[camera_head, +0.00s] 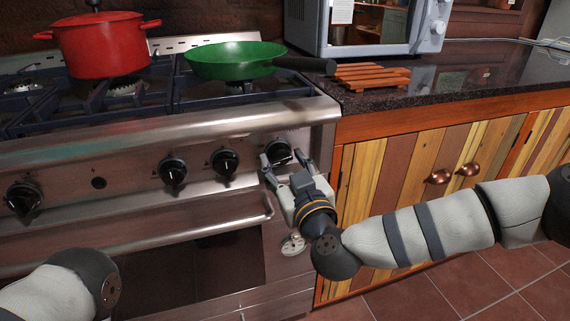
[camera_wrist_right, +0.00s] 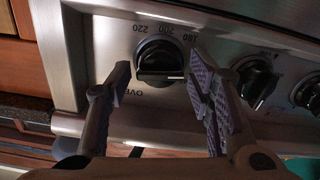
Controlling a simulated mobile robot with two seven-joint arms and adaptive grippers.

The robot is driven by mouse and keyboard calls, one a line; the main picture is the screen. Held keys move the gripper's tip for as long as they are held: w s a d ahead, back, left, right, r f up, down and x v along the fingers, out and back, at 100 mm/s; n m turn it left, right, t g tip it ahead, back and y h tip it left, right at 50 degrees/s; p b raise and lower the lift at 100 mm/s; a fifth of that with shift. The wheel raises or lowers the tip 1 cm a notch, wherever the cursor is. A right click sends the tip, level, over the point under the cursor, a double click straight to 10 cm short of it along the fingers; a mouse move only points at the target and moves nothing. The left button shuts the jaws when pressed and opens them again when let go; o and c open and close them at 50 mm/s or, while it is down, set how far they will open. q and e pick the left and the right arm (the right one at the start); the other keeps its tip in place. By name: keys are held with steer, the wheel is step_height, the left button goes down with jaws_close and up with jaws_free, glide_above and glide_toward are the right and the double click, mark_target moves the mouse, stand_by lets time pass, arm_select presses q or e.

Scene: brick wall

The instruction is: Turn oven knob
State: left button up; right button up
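The oven (camera_head: 215,228) has a steel front panel with several black knobs in a row. The rightmost knob (camera_head: 278,152) shows in the wrist view as a black knob (camera_wrist_right: 158,64) with the numbers 180, 200 and 220 around it and an "OVEN" label partly hidden. My right gripper (camera_head: 284,161) is open in front of this knob. In the wrist view the fingers (camera_wrist_right: 160,82) stand on either side of the knob, with a gap on each side; I cannot tell whether they reach it in depth. My left gripper is out of view; only part of that arm shows.
A red pot (camera_head: 104,47) and a green pan (camera_head: 235,60) stand on the stove. The pan's handle points right over a wooden trivet (camera_head: 370,77). Other knobs (camera_head: 223,162) sit left of the gripper. A microwave (camera_head: 366,28) stands on the dark counter (camera_head: 470,80) above wooden cabinets.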

steer(key=c, duration=0.7)
steer(key=shift+o, duration=0.2)
